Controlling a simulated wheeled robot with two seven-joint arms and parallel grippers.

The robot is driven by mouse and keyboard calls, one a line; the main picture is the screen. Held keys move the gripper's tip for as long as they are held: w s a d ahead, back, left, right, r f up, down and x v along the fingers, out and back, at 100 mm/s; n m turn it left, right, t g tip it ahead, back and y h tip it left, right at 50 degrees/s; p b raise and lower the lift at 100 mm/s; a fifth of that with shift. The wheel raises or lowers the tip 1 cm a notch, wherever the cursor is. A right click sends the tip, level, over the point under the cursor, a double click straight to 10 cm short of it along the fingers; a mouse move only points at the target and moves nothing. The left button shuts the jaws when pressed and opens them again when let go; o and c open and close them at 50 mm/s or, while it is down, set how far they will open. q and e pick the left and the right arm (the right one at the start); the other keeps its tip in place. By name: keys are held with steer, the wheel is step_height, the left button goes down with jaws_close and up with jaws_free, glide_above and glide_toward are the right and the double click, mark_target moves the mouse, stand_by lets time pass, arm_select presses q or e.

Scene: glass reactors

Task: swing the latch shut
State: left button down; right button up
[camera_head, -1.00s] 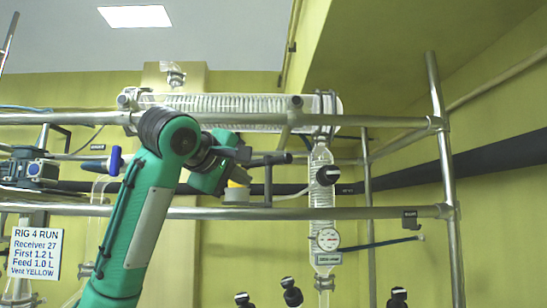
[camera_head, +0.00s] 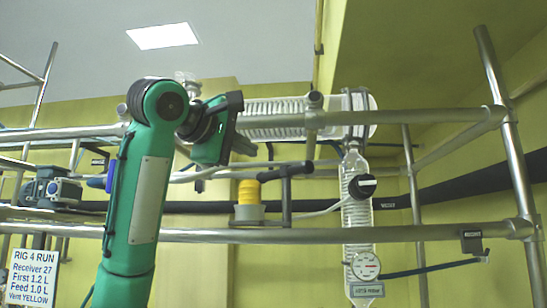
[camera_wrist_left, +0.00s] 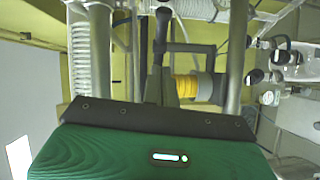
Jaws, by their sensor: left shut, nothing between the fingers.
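The latch is most likely the dark lever (camera_head: 287,182) beside the yellow-capped fitting (camera_head: 249,192) on the lower front rail. In the left wrist view the dark lever (camera_wrist_left: 190,47) shows ahead of the hand, near the yellow cap (camera_wrist_left: 185,88). I cannot tell how far the latch is swung. My left gripper (camera_head: 236,147) is shut and empty, above and left of the lever and apart from it. Its fingertips are hard to make out. My right gripper is out of view.
An upper rail (camera_head: 420,118) and a lower rail (camera_head: 400,233) cross the front. A ribbed glass condenser (camera_head: 275,108) lies behind the upper rail. A glass column with a gauge (camera_head: 366,265) hangs at right. A sign (camera_head: 32,270) is at lower left.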

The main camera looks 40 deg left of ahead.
arm_select(q)
steer(key=w+p, duration=0.2)
steer(key=p, duration=0.3)
glide_toward(298, 167)
steer(key=w+a, duration=0.3)
steer(key=shift+w+d+p, duration=0.25)
steer(key=shift+w+p, duration=0.05)
steer(key=shift+w, duration=0.2)
steer(key=shift+w+d+p, duration=0.2)
steer(key=shift+w+p, duration=0.05)
steer(key=shift+w, duration=0.25)
steer(key=shift+w+d+f+p, duration=0.1)
steer(key=shift+w+d+p, duration=0.15)
steer(key=shift+d+p, duration=0.3)
steer(key=shift+w+d+f, duration=0.1)
steer(key=shift+w+d, duration=0.05)
steer(key=shift+d, duration=0.1)
steer(key=shift+w+d+f, duration=0.1)
steer(key=shift+w+f, duration=0.1)
steer(key=shift+w, duration=0.1)
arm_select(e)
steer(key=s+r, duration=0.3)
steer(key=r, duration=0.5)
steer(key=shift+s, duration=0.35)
arm_select(q)
steer(key=shift+s, duration=0.15)
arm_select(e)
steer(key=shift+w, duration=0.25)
